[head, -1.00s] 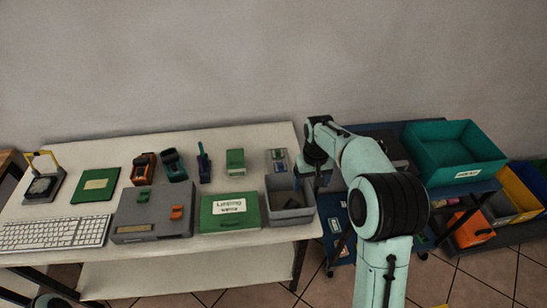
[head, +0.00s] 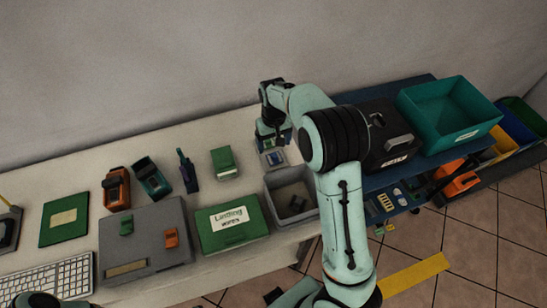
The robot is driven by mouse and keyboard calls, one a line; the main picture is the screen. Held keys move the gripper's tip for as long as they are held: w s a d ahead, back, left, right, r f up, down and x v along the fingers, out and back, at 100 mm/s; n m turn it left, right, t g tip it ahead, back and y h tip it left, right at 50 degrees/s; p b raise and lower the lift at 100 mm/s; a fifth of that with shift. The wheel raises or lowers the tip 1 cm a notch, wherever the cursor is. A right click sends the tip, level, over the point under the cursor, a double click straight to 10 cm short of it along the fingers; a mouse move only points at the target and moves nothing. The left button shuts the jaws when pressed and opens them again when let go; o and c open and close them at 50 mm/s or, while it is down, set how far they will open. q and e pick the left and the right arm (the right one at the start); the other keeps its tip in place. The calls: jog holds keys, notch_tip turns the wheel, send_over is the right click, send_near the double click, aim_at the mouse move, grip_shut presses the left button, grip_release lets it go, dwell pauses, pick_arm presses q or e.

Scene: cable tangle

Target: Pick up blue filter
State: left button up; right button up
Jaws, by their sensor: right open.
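A small grey holder (head: 263,163) stands on the white table behind the grey bin, with small blue and green pieces on it. The blue piece (head: 276,157) looks like the blue filter, but it is too small to be sure. My right gripper (head: 272,141) is open, pointing down just above and behind the holder, and its fingers partly hide it. I cannot tell whether it touches anything. Only a part of my left arm shows at the bottom left; its gripper is out of view.
A grey bin (head: 270,196) with dark items and a green wipes box (head: 205,231) stand in front. A blue cart (head: 372,181) with a black case (head: 392,140) and teal bin (head: 410,101) is right.

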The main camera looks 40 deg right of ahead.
aim_at(275, 155)
notch_tip(275, 155, down, 3)
jog(key=shift+w+r, duration=0.1)
jog(key=f, duration=0.5)
jog(key=shift+w+d+f, duration=0.1)
jog(key=shift+w+d, duration=0.05)
jog(key=shift+d, duration=0.2)
jog(key=c, duration=1.1)
